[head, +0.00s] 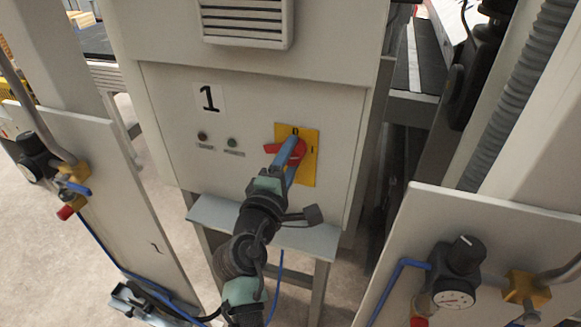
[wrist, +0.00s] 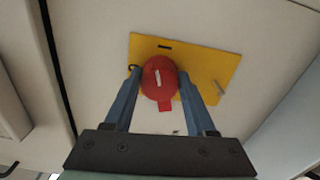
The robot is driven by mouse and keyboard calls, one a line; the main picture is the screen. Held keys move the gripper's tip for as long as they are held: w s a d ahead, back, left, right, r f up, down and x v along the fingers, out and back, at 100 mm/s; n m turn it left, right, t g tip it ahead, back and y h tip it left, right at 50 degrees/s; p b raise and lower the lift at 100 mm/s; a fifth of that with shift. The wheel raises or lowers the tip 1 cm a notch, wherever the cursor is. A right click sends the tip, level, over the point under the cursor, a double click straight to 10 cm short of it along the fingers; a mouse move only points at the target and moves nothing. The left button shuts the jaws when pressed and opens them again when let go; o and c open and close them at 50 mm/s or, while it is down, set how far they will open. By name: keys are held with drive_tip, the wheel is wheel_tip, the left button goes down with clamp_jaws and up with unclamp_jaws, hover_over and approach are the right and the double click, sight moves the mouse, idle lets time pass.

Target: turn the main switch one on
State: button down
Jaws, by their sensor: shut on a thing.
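The main switch is a red rotary knob (head: 299,151) on a yellow plate (head: 309,168), on the grey cabinet panel marked 1. The plate has a mark at its top and another at its right. In the wrist view the red knob (wrist: 160,84) sits between the two blue fingers of my gripper (wrist: 158,76), and the yellow plate (wrist: 208,66) lies behind it. The knob's white line points roughly towards the black mark on the plate's upper edge. My gripper (head: 287,152) is shut on the knob. In the head view the fingers partly hide it.
Two small indicator lamps (head: 232,142) are left of the switch, below the number 1 label (head: 209,98). A ledge (head: 215,215) juts out under the panel. Posts with gauges and valves stand on both sides, the right gauge (head: 453,298) close in front.

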drive_tip(key=shift+f+m+b, duration=0.15)
drive_tip(key=shift+m+b, duration=1.2)
drive_tip(key=shift+m, duration=0.35)
drive_tip(key=shift+c, duration=1.1)
unclamp_jaws()
drive_tip(key=b+v, duration=0.2)
drive_tip(key=v, duration=1.1)
